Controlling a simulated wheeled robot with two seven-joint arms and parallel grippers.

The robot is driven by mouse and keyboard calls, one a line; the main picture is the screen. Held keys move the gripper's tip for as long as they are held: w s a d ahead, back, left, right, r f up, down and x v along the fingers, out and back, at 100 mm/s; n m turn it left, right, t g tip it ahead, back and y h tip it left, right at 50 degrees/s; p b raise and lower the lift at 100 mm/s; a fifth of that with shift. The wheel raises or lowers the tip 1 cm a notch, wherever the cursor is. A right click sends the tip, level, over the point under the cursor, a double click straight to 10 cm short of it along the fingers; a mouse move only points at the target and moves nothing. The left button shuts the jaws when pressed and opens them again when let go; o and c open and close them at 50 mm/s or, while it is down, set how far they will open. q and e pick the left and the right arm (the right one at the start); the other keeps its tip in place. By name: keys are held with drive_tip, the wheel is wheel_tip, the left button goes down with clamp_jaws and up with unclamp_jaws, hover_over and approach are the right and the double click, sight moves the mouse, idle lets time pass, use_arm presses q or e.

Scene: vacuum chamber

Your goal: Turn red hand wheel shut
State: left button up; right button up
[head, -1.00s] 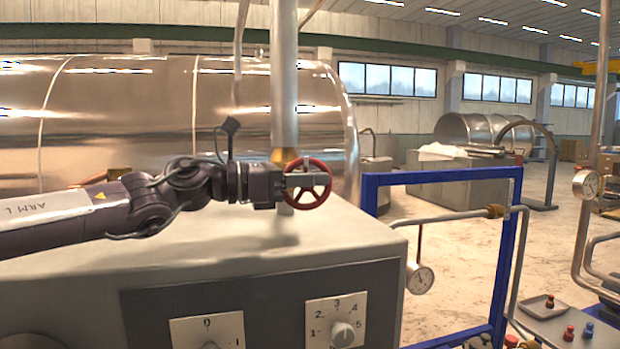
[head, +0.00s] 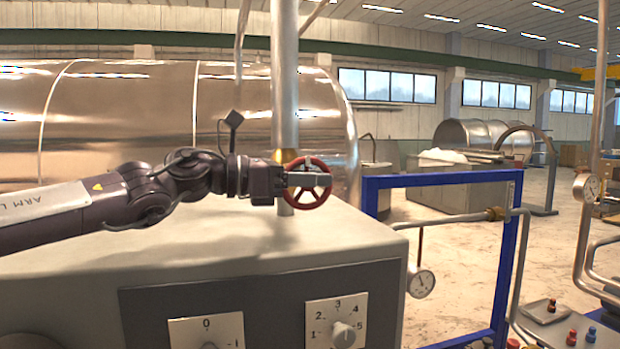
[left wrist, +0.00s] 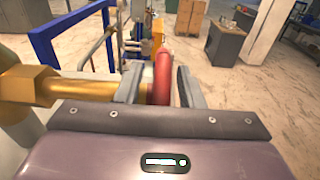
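The red hand wheel (head: 322,164) stands upright on a brass fitting (head: 284,157) at the vertical steel pipe, above the grey cabinet. My left gripper (head: 312,180) reaches it from the left, its fingers across the wheel. In the left wrist view the wheel's red rim (left wrist: 162,78) runs between the two grey fingers of my left gripper (left wrist: 160,88). Narrow gaps seem to show on both sides of the rim, so the fingers look open around it. A brass stem (left wrist: 90,89) lies to the left of the fingers. My right gripper is not in view.
The grey cabinet (head: 200,249) with dial plates (head: 337,323) lies below my left arm. A blue frame (head: 440,180) with a pipe and a gauge (head: 420,282) stands to the right. The large shiny chamber (head: 120,115) is behind. Open floor shows beyond the frame.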

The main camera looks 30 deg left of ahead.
use_arm(q)
drive_tip(key=shift+s+a+b, duration=0.3)
drive_tip(key=shift+b, duration=0.1)
drive_tip(key=b+v, duration=0.4)
drive_tip(key=v, duration=0.3)
